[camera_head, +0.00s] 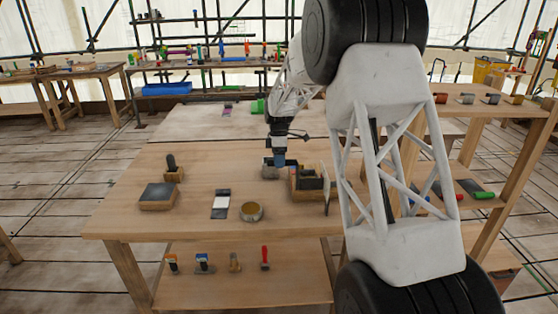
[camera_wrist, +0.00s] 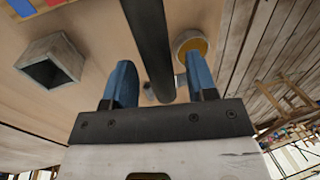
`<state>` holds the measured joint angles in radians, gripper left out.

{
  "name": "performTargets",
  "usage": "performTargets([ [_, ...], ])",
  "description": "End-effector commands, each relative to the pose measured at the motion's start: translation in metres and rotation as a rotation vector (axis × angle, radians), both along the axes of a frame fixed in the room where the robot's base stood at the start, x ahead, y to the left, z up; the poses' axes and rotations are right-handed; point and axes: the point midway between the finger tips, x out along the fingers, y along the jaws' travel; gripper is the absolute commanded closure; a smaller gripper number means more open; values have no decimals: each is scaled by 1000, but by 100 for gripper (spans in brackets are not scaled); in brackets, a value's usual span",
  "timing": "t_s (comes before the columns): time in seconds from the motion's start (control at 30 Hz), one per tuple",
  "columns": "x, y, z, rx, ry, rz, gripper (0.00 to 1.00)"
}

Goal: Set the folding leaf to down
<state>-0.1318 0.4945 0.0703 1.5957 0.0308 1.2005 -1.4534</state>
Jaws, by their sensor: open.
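The wooden work table (camera_head: 130,218) stands in the middle of the head view. A paler flat section (camera_head: 165,133) lies along its far side, level or nearly so; I cannot tell for sure that it is the folding leaf. My gripper (camera_head: 280,161) points down over the table's right half, beside a small grey hollow block (camera_head: 268,171). In the wrist view my gripper (camera_wrist: 159,65) has its blue fingers apart. A long dark bar (camera_wrist: 150,40) shows between them; I cannot tell its depth or whether they touch it. My arm hides the table's right end.
A wooden box (camera_head: 300,195) with dark pieces stands right of my gripper. A round tin (camera_head: 251,212), a black-and-white piece (camera_head: 221,205) and a dark-topped block (camera_head: 158,197) sit nearer the front.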

Motion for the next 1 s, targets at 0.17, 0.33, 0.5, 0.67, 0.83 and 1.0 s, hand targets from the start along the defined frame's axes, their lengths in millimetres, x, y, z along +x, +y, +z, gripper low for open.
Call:
performTargets([
  [0.17, 0, 0, 0, 0, 0, 0, 51],
  [0.33, 0, 0, 0, 0, 0, 0, 77],
  [0.5, 0, 0, 0, 0, 0, 0, 100],
  [0.67, 0, 0, 0, 0, -1, 0, 100],
  [0.83, -1, 0, 1, 0, -9, 0, 100],
  [1.0, -4, 0, 2, 0, -32, 0, 100],
])
